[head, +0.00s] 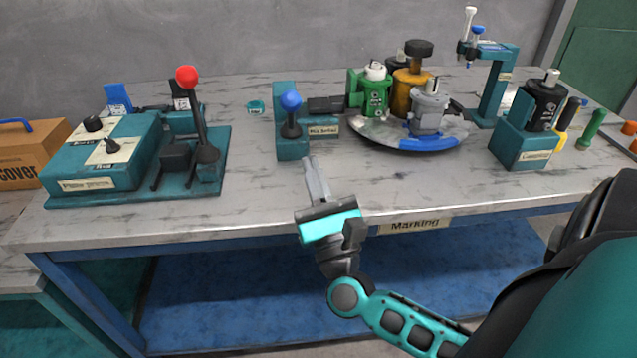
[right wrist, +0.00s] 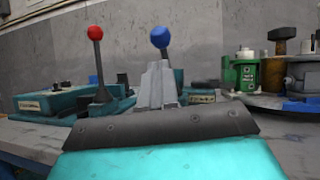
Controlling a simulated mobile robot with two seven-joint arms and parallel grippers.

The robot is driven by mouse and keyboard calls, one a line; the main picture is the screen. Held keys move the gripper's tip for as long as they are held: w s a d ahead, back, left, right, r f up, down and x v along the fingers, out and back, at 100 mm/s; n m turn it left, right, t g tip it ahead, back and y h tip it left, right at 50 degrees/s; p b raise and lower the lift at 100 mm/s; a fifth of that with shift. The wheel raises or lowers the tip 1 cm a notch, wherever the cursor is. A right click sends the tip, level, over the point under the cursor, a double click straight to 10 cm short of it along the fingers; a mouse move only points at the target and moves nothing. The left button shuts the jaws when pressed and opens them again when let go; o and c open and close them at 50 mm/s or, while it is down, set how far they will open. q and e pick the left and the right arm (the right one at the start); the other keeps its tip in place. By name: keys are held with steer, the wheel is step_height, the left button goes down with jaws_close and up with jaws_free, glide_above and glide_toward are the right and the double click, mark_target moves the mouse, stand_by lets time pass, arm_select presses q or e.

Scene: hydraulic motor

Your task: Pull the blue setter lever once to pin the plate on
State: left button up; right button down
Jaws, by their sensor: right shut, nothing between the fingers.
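The blue setter lever (head: 291,114) is a short dark stick with a blue ball knob, on a teal block at the middle of the bench. It stands about upright. The lever's blue knob (right wrist: 160,37) also shows in the right wrist view, just above my fingertips in the picture. The grey motor (head: 430,108) sits on a round turntable right of the lever. I cannot pick out the plate for sure. My right gripper (head: 312,166) is shut and empty, in front of the lever and apart from it. My left gripper is not in view.
A red-knobbed lever (head: 190,110) stands on a teal base at the left. The turntable (head: 360,130) also carries green and orange motors. A teal holder (head: 517,150) with a black motor is at the right. The bench front between them is clear.

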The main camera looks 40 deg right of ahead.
mark_target(293, 112)
steer(key=p+x, duration=0.1)
steer(key=x, duration=0.6)
steer(key=shift+w+d+r, duration=0.1)
steer(key=shift+w+r, duration=0.15)
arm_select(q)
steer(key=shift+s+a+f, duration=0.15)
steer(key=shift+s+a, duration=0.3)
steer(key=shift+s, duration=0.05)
arm_select(e)
steer(key=shift+w+d+r, duration=0.1)
steer(key=shift+w+r, duration=0.1)
steer(key=shift+w, duration=0.2)
